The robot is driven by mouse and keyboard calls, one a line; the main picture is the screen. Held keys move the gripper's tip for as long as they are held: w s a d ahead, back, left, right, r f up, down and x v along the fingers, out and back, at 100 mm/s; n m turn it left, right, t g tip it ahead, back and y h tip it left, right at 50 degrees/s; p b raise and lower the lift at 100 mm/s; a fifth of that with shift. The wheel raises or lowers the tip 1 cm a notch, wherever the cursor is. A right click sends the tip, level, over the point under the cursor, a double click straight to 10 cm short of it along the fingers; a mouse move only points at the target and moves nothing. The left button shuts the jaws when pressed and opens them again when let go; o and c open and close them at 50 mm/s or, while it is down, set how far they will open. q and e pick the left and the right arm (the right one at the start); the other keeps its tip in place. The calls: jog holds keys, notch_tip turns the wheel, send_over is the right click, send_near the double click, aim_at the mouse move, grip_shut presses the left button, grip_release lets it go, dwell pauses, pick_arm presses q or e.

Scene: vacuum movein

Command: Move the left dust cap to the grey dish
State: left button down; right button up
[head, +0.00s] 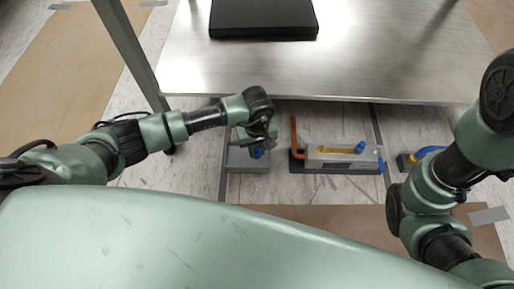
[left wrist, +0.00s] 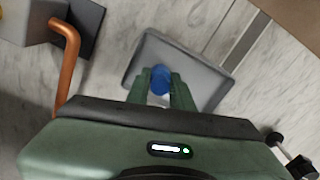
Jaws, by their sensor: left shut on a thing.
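My left gripper (head: 257,143) hangs over the grey dish (head: 238,162) on the floor in front of the metal table. It is shut on a blue dust cap (head: 257,152). In the left wrist view the cap (left wrist: 161,79) sits between the two green fingers, with the dish (left wrist: 205,78) behind it. I cannot tell whether the cap touches the dish. Another blue cap (head: 361,147) is on the grey pump unit to the right. My right arm shows at the right, but its gripper does not.
The grey pump unit (head: 330,154) with a copper pipe (head: 294,133) stands to the right of the dish. A blue curved part (head: 430,152) lies further right. The metal table (head: 330,75) overhangs behind, with a black slab (head: 263,18) on it.

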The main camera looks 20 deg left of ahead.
pick_arm(q)
jog(key=shift+f+b, duration=0.35)
jog(key=shift+f, duration=0.1)
dwell(0.4)
dwell(0.3)
jog(key=c, duration=1.1)
grip_release()
jog(key=shift+c, duration=0.2)
jog(key=o, duration=0.5)
jog(key=shift+c, duration=0.2)
